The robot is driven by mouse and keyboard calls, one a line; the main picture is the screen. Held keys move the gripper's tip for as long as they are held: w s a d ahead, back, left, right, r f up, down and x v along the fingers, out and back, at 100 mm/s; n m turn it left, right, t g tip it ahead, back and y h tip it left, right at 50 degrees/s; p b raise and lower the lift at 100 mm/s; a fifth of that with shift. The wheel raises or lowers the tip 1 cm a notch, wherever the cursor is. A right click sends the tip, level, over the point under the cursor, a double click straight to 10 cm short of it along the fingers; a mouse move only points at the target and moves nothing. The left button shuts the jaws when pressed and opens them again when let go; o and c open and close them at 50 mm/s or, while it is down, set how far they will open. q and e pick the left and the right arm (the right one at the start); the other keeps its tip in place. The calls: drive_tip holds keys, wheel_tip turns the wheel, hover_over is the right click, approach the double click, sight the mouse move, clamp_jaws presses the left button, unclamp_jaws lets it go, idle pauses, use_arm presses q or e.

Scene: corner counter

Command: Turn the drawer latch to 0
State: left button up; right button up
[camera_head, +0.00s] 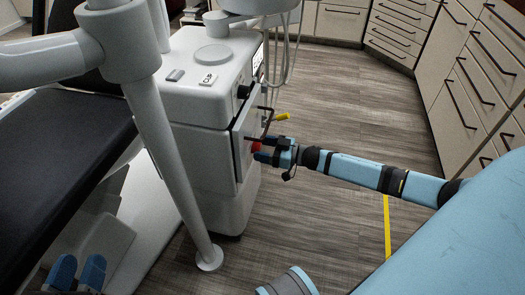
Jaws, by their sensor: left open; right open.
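The white dental unit (205,115) stands left of centre, with a panel (240,142) on its right side. A small red part (256,147) shows on that panel and may be the latch; its setting cannot be read. My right gripper (263,152) reaches in from the right and is open. Its fingertips are at the red part and partly hide it; whether they touch it I cannot tell.
A yellow-tipped handle (282,116) and hanging hoses (284,50) are close above my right gripper. A white post (172,150) stands in front of the unit. A black padded chair (65,165) is at left. Cabinets (470,60) line the back right. The wooden floor (345,110) between is clear.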

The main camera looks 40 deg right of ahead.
drive_tip(key=shift+w+a, duration=0.15)
drive_tip(key=c, duration=0.9)
